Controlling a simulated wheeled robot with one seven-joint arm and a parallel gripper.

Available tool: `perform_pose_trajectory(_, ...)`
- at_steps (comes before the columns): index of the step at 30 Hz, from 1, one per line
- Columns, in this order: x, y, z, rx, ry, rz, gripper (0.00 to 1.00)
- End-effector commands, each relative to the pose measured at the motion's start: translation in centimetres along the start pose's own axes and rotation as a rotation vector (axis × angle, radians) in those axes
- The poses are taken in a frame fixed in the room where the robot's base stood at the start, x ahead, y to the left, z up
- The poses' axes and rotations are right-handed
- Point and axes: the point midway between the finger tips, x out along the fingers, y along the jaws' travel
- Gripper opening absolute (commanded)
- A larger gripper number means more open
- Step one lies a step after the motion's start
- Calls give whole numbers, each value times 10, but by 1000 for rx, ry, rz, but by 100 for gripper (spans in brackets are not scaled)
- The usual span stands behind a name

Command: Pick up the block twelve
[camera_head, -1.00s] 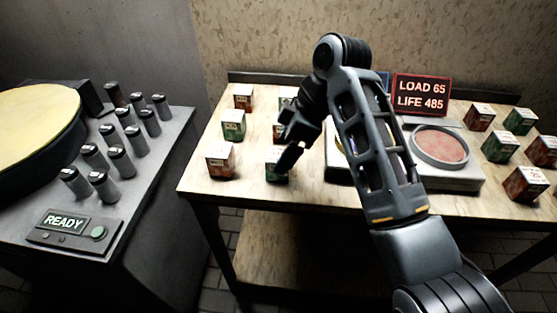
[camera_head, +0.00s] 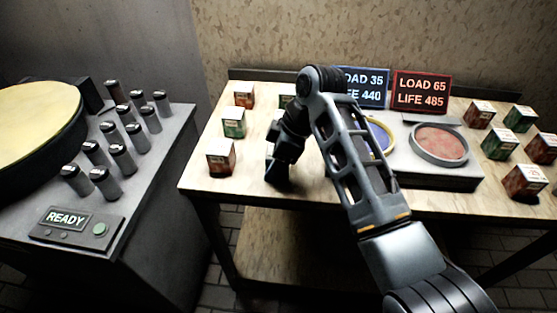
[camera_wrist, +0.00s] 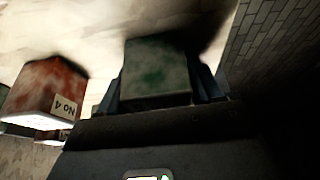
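A green-mottled block (camera_wrist: 155,70) lies between the two fingers of my gripper in the wrist view. Its number is not legible there. My gripper (camera_head: 278,178) is down at the wooden table in the head view and hides the block. The fingers flank the block closely; I cannot tell whether they press on it. A red block marked No 4 (camera_wrist: 45,92) stands to the left in the wrist view. No block with a readable twelve shows.
Blocks stand left of my gripper, including a red-brown one (camera_head: 221,157) and a green one (camera_head: 233,122). A device with a red round pan (camera_head: 440,143) and a blue one (camera_head: 378,140) stands to the right. More blocks (camera_head: 502,143) are at the far right. A console (camera_head: 75,228) reads READY.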

Motion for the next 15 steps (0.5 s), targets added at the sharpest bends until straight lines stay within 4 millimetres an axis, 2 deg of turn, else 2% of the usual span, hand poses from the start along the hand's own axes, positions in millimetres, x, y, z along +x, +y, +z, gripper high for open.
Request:
perform_pose_trajectory(2,0,0,0,0,0,0,57)
perform_pose_trajectory(15,0,0,0,0,0,0,15)
